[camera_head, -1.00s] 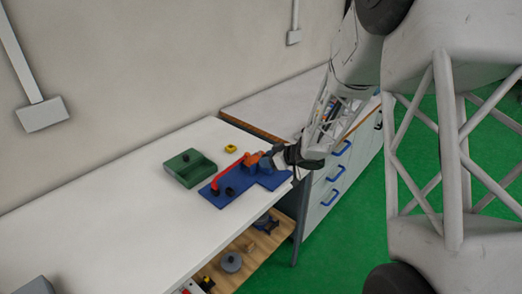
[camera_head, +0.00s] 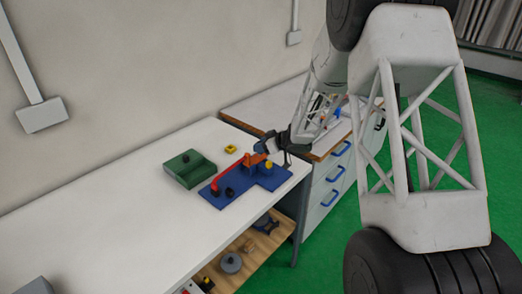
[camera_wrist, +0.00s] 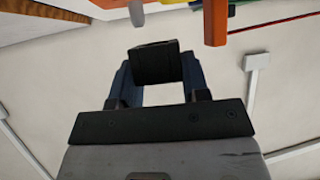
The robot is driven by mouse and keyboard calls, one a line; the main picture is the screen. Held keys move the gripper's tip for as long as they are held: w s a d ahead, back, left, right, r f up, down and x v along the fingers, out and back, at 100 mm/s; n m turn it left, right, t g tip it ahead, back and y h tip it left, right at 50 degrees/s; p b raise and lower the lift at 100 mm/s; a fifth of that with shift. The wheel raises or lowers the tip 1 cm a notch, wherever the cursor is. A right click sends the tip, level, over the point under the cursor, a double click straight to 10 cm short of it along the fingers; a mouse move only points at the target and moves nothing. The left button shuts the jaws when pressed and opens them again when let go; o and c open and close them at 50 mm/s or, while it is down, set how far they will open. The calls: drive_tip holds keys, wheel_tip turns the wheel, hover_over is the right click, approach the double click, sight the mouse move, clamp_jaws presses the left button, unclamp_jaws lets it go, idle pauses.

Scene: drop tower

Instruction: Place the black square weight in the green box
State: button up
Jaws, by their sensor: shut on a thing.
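The green box (camera_head: 189,168) stands on the white table, left of the blue base (camera_head: 232,203), with a small dark knob showing at it. In the wrist view my gripper (camera_wrist: 155,85) has its blue fingers closed on a black square block, the black square weight (camera_wrist: 156,62). In the head view my gripper (camera_head: 268,146) is above the back right part of the blue base, to the right of the green box. The weight cannot be made out clearly there.
A red arm (camera_head: 222,174) and an orange part (camera_head: 253,159) rise from the blue base. A small black piece (camera_head: 230,191) lies on it. A yellow block (camera_head: 230,148) lies behind. The table's left side is mostly clear. A shelf below holds a grey disc (camera_head: 231,262).

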drive_tip(key=shift+w, duration=0.55)
drive_tip(key=shift+w+a+f, duration=0.1)
drive_tip(key=shift+w+f, duration=0.05)
drive_tip(key=shift+f, duration=0.65)
drive_tip(key=shift+w+f, duration=0.15)
drive_tip(key=shift+f, duration=0.65)
drive_tip(key=shift+f, duration=0.15)
drive_tip(key=o, duration=1.1)
drive_tip(key=v, duration=0.7)
drive_tip(key=shift+d, duration=0.3)
drive_tip(key=shift+s, duration=0.15)
